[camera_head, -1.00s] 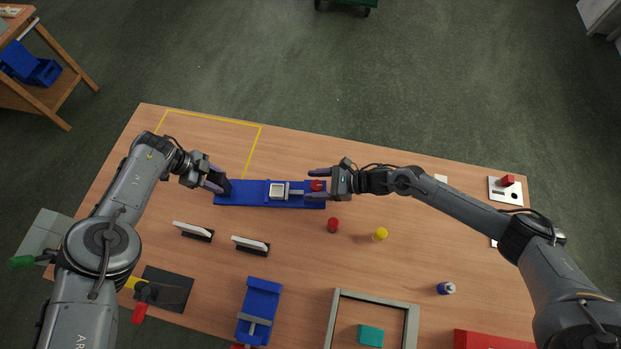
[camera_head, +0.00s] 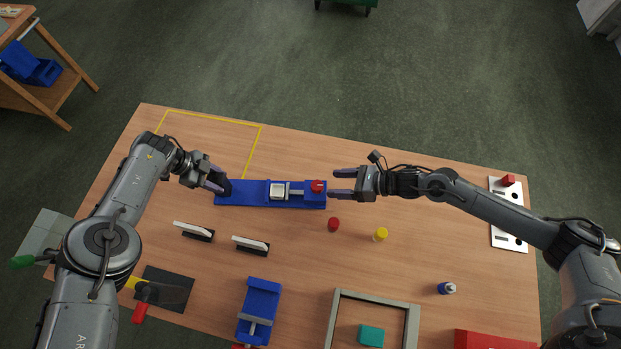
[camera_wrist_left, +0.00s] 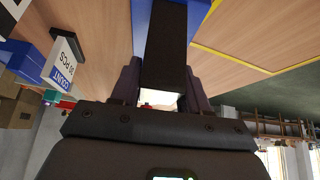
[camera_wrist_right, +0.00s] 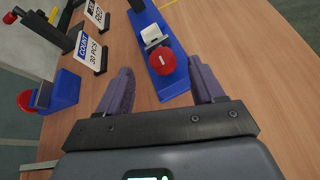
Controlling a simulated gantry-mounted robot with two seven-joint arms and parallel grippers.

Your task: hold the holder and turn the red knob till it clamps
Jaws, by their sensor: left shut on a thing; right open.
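The blue holder (camera_head: 245,194) lies flat on the table, with a pale square block (camera_head: 278,190) in its middle and the red knob (camera_head: 318,186) at its right end. My left gripper (camera_head: 219,184) is shut on the dark upright part at the holder's left end; in the left wrist view this dark part (camera_wrist_left: 166,50) sits between the fingers. My right gripper (camera_head: 343,184) is open and empty, just right of the red knob and apart from it. In the right wrist view the knob (camera_wrist_right: 162,62) shows ahead, beyond the open fingertips.
Two sign stands (camera_head: 250,244) stand in front of the holder. A red cap (camera_head: 333,224) and a yellow cap (camera_head: 381,234) are front right of it. A second blue fixture (camera_head: 260,310) and a grey frame (camera_head: 415,330) lie nearer the front. The table behind the holder is clear.

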